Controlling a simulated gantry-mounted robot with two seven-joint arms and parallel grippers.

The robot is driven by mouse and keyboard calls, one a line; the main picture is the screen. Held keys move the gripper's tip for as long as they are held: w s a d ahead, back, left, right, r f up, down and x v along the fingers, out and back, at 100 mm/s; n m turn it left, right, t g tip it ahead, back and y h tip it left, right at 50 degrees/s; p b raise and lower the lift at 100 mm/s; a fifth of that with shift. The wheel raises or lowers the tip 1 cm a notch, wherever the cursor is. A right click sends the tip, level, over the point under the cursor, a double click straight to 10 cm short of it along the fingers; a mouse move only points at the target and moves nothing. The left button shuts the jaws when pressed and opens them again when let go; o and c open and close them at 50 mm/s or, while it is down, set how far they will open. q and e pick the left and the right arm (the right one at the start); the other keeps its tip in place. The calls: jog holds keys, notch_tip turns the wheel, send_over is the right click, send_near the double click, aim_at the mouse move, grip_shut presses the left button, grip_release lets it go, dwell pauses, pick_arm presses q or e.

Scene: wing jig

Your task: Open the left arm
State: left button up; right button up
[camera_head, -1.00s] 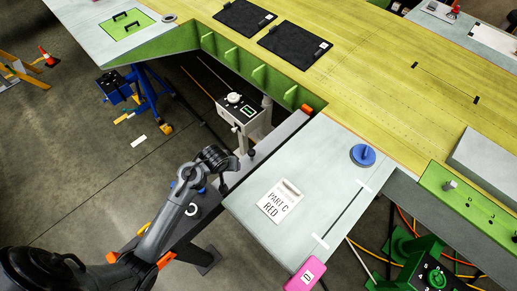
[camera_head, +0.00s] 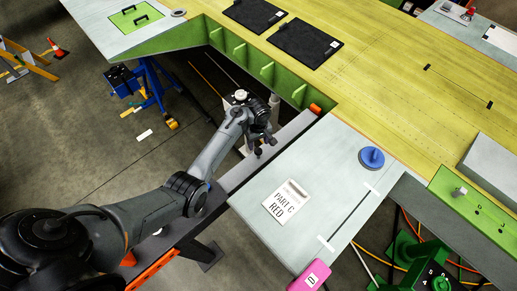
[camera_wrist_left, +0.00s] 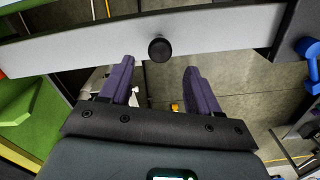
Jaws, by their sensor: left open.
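My left gripper (camera_head: 262,150) is at the grey beam beside the wing panel, with its arm coming in from the lower left. In the left wrist view its two purple fingers (camera_wrist_left: 158,72) are open and apart, with nothing between them. A grey bar (camera_wrist_left: 215,30) runs across that view just beyond the fingertips. A round black knob (camera_wrist_left: 159,49) on the bar lies between the two fingers' lines, a little beyond the tips. In the head view the long grey beam (camera_head: 232,180) runs diagonally beside the panel, with an orange end (camera_head: 315,108). My gripper hides part of it.
A blue stand (camera_head: 150,95) is at left.

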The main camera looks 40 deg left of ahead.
aim_at(258, 150)
pick_arm(q)
jog(key=shift+f+b, duration=0.45)
jog(key=shift+f, duration=2.5)
jog(key=shift+c, duration=0.2)
grip_shut()
